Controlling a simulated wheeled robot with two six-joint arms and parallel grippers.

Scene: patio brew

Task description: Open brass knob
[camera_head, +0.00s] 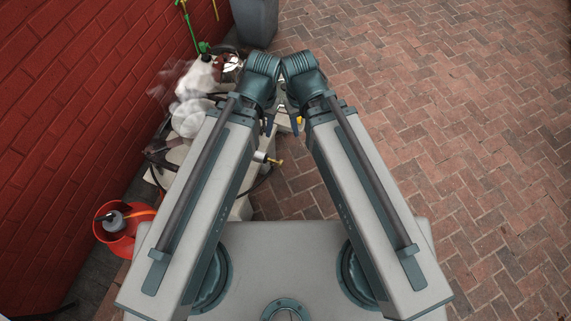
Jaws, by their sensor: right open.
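A small brass fitting with a yellow knob-like end (275,161) sticks out to the right from a pale box-like body, just right of my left arm. I take it for the brass knob; it is too small to tell whether it is open or shut. My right gripper (296,123) points down beyond it, open and apart from it, mostly hidden below its wrist. My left gripper (267,126) hangs close to its left, only partly showing, its jaws too small to read. A small yellow spot shows beside my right gripper. Neither gripper is seen touching the brass fitting.
White blurred containers (194,109) and dark hoses crowd the left side by the red brick wall (70,100). A grey bin (255,22) stands at the back. The brick paving (460,120) on the right is clear.

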